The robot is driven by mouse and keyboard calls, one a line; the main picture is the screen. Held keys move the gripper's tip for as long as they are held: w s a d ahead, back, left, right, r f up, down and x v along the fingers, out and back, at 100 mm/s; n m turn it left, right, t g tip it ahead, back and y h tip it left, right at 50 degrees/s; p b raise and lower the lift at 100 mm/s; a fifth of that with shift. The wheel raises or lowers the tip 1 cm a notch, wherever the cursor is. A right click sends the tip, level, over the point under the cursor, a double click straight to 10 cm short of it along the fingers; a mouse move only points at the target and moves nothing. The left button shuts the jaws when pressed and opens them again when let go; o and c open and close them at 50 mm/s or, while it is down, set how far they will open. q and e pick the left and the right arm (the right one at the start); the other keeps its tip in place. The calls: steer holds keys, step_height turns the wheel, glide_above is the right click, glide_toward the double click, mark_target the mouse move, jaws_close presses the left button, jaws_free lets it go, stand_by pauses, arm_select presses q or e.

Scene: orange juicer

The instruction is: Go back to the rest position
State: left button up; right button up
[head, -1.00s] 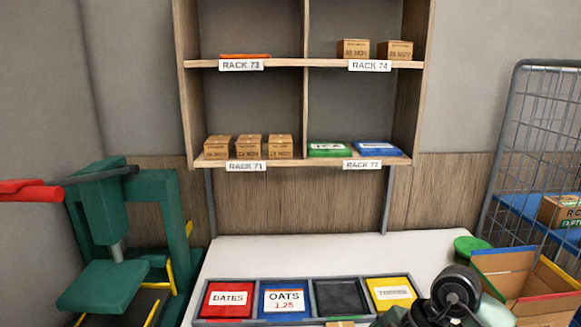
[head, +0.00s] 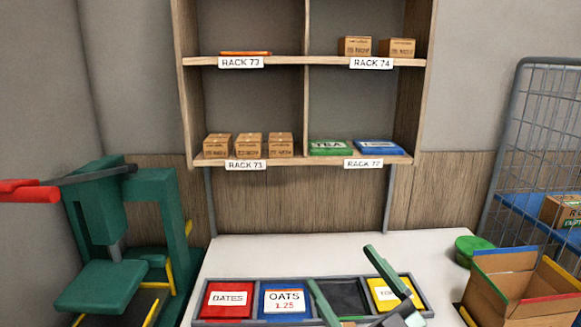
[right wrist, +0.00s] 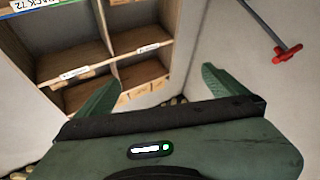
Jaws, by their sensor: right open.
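My right gripper (head: 340,266) is open and empty at the front of the white table, at the bottom of the head view. Its two green fingers stand wide apart over the black compartment of the grey tray (head: 255,282) and hide part of that compartment and of the yellow card (head: 382,292). In the right wrist view the open fingers (right wrist: 160,75) have nothing between them, with the shelf (right wrist: 93,57) beyond, seen tilted. My left gripper is not in view.
A green press (head: 102,215) with a red-handled lever stands at left. An open cardboard box (head: 505,290) and a wire cage (head: 540,130) are at right. The shelf (head: 306,100) holds small boxes and flat packs. The table (head: 300,250) behind the tray is clear.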

steer(key=s+d+f+m+g+h, duration=0.1)
steer(key=d+f+m+g+h, duration=0.1)
steer(key=d+f+m+h, duration=0.55)
steer(key=s+d+f+m+g+h, duration=0.25)
steer(key=d+f+h, duration=0.35)
steer(key=f, duration=0.5)
steer(key=s+a+f+n+g, duration=0.1)
steer(key=s+f+g, duration=0.5)
steer(key=s+f, duration=0.3)
steer(key=s+a+f+n+g, duration=0.2)
steer(key=s+f+g, duration=0.45)
steer(key=s, duration=0.55)
step_height(320, 180, down, 28)
steer(key=s+f+b, duration=0.1)
steer(key=b, duration=0.1)
steer(key=s+d+f, duration=0.1)
steer(key=s+f, duration=0.7)
steer(key=s+d+f+g+b, duration=0.1)
steer(key=s+d+f, duration=0.1)
steer(key=s+f, duration=0.7)
steer(key=shift+d+f+g+y+b, duration=0.15)
steer(key=shift+d+g+y+b, duration=0.1)
steer(key=shift+g+y+b, duration=0.1)
